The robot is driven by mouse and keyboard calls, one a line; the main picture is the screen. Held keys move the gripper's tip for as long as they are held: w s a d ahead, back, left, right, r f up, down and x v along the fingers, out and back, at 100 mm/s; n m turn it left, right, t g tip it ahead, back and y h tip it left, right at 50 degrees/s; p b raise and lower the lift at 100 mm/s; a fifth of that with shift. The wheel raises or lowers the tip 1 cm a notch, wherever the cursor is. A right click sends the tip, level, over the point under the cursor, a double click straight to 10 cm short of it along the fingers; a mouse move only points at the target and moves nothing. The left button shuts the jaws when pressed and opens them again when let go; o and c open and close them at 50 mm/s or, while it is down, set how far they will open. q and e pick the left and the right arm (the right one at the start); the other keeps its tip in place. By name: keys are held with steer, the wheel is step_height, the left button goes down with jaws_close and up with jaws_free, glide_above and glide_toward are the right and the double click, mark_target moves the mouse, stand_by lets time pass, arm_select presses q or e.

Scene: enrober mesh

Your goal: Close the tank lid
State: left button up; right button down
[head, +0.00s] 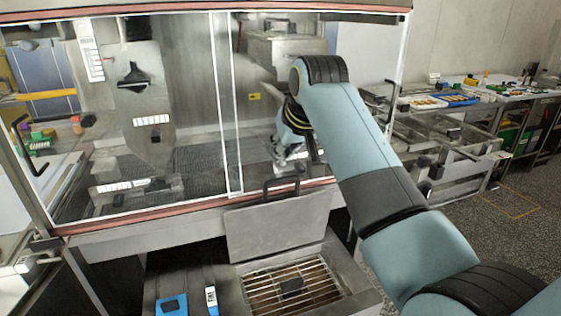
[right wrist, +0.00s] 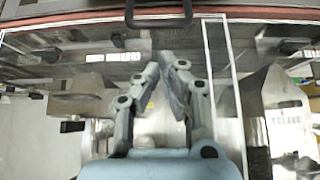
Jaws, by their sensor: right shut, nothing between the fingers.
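The tank lid (head: 280,225) is a flat grey metal plate standing raised at the back of the tank (head: 345,270) in the head view. Its black bar handle (head: 283,185) sticks up at its top edge. A black handle, apparently the same one, shows at the top of the right wrist view (right wrist: 158,20). My right gripper (head: 289,163) is in front of the glass, just above the handle and apart from it. In the right wrist view its two fingers (right wrist: 170,62) come together at the tips, with nothing between them. My left gripper is not in view.
Glass doors with a reddish lower edge (head: 190,206) stand behind the lid. A blue item (head: 172,304) lies left of the tank. Benches with trays (head: 425,102) stand at right.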

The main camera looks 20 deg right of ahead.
steer(key=x, duration=0.6)
steer(key=shift+w+f, duration=0.2)
steer(key=shift+f, duration=0.05)
